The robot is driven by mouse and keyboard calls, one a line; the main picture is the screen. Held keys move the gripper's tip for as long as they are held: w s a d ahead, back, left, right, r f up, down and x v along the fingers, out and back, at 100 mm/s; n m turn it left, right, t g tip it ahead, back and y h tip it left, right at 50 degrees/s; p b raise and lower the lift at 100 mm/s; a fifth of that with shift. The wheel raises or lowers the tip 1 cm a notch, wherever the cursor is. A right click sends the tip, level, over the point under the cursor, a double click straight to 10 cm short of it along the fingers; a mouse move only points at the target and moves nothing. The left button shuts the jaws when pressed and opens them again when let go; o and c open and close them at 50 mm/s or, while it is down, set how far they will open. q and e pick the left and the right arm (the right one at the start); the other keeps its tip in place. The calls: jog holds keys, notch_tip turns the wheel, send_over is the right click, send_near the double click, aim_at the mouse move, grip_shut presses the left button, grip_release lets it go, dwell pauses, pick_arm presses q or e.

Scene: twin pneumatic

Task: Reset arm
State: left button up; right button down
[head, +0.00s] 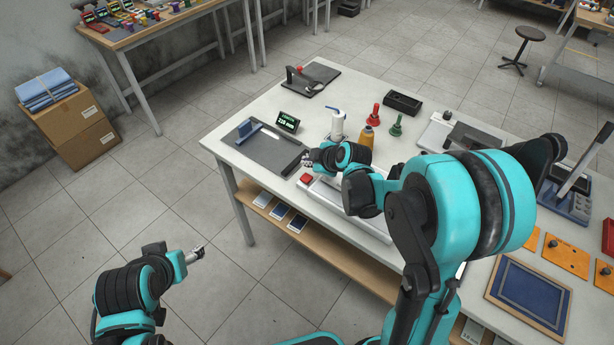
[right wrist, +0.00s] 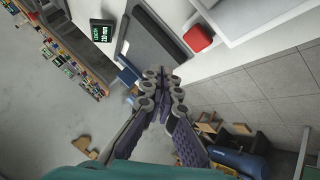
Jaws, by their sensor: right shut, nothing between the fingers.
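My right gripper (head: 308,160) is over the near edge of the white workbench (head: 352,84), close to a red block (head: 306,178). In the right wrist view its fingers (right wrist: 160,88) are together with nothing between them. My left gripper (head: 196,255) is low at the left, out over the tiled floor and apart from the bench. It is too small to tell whether its fingers are open or shut.
Cardboard boxes (head: 80,130) stand at the left. The floor between is clear.

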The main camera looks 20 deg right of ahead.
dwell(0.3)
jog(key=shift+s+a+r+m, duration=0.1)
jog(key=shift+s+r+m, duration=0.05)
jog(key=shift+s+m, duration=0.2)
jog(key=s+r+m+g+h+b, duration=0.1)
jog(key=s+m+h+b, duration=0.2)
jog(key=s+m, duration=0.9)
jog(key=s+b, duration=0.2)
jog(key=s, duration=1)
jog(key=shift+s+r+g+b, duration=0.15)
jog(key=shift+s+g+b, duration=0.05)
jog(key=shift+g+b, duration=0.15)
